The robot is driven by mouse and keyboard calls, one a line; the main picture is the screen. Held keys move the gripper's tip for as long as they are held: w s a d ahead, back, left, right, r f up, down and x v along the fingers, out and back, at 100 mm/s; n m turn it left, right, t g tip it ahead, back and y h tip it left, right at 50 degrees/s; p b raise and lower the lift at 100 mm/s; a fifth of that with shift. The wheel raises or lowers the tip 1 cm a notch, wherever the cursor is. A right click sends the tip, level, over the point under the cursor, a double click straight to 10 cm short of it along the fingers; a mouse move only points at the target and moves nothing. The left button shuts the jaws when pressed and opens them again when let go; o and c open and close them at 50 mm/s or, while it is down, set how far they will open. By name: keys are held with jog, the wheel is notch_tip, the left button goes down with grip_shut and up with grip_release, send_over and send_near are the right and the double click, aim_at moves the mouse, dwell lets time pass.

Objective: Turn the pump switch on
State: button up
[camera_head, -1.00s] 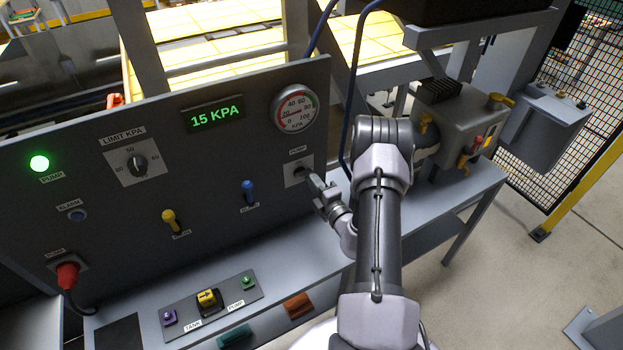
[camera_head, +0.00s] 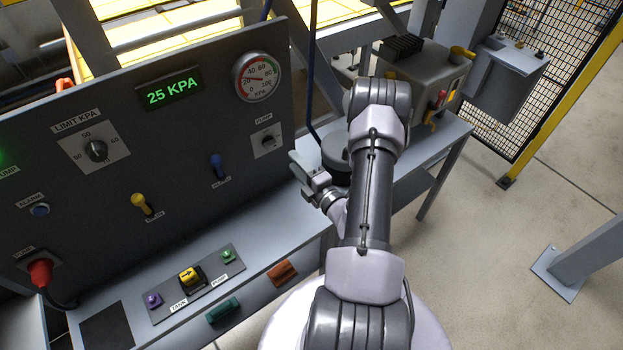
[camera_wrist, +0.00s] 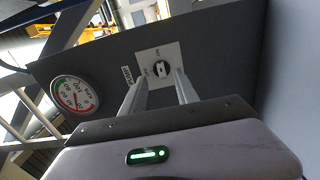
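The pump switch (camera_head: 267,142) is a small dark rotary knob on a white plate at the right end of the grey panel (camera_head: 110,190). It also shows in the wrist view (camera_wrist: 161,69), between my two fingers. My gripper (camera_head: 296,164) is in front of the panel, to the lower right of the switch, apart from it and holding nothing. In the wrist view my gripper (camera_wrist: 157,84) has its fingers spread. The knob's exact setting is too small to read. The pump lamp (camera_head: 3,157) glows green at the left edge. The display (camera_head: 170,89) reads 25 KPA.
The panel also carries a round gauge (camera_head: 257,77), a limit knob (camera_head: 96,151), a yellow lever (camera_head: 140,202), a blue lever (camera_head: 216,166) and a red plug (camera_head: 40,272). A small control box (camera_head: 210,281) lies on the shelf below. A blue hose (camera_head: 312,90) hangs near my arm.

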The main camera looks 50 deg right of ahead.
jog(key=v, duration=0.9)
